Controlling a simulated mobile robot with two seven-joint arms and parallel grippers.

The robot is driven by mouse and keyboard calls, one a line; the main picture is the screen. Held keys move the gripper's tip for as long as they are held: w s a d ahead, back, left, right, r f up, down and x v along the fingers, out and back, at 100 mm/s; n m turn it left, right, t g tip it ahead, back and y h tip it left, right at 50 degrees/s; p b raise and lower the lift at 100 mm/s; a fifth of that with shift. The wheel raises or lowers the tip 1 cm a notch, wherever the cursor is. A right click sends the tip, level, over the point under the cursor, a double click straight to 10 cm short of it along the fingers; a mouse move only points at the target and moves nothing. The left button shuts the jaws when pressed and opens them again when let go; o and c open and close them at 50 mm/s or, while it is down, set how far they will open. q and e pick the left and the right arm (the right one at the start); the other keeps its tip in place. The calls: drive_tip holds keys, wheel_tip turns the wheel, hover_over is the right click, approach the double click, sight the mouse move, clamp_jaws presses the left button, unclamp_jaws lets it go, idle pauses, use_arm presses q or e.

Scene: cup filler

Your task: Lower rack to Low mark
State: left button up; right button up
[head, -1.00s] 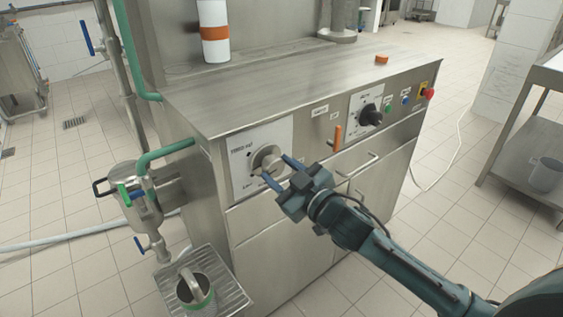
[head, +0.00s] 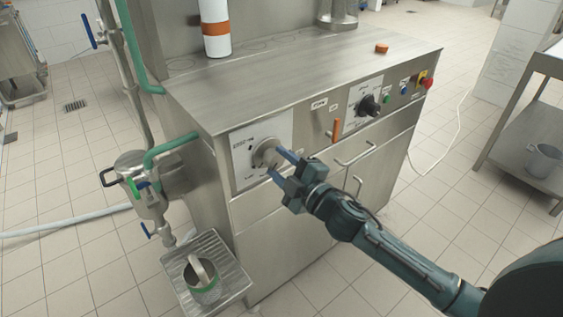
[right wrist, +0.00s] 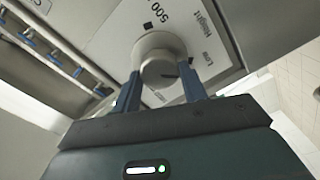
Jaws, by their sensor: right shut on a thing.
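A round grey knob (head: 267,154) sits on a pale square dial plate (head: 245,142) at the left of the cabinet front. My right gripper (head: 279,166) has its blue fingers on either side of this knob and is shut on it. In the right wrist view the knob (right wrist: 160,60) is between the two fingertips. Printed words "Low" and "Height" and the number 500 show on the plate (right wrist: 115,35) there. A dark mark shows at the knob's right edge; its exact pointing is unclear. My left gripper is not in view.
A black knob (head: 368,105), an orange handle (head: 337,128) and several coloured buttons are on the same front to the right. Open tiled floor lies right of the cabinet.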

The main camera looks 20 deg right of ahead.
idle(0.4)
drive_tip(key=o, duration=1)
drive_tip(key=shift+c, duration=0.2)
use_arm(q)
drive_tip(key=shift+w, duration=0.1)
use_arm(e)
drive_tip(key=shift+s+d, duration=0.1)
drive_tip(key=shift+s, duration=0.15)
use_arm(q)
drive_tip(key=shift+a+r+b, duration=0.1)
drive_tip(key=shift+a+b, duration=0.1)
drive_tip(key=shift+b, duration=0.1)
use_arm(e)
drive_tip(key=v, duration=1.2)
drive_tip(key=shift+s, duration=0.3)
drive_tip(key=shift+d, duration=0.1)
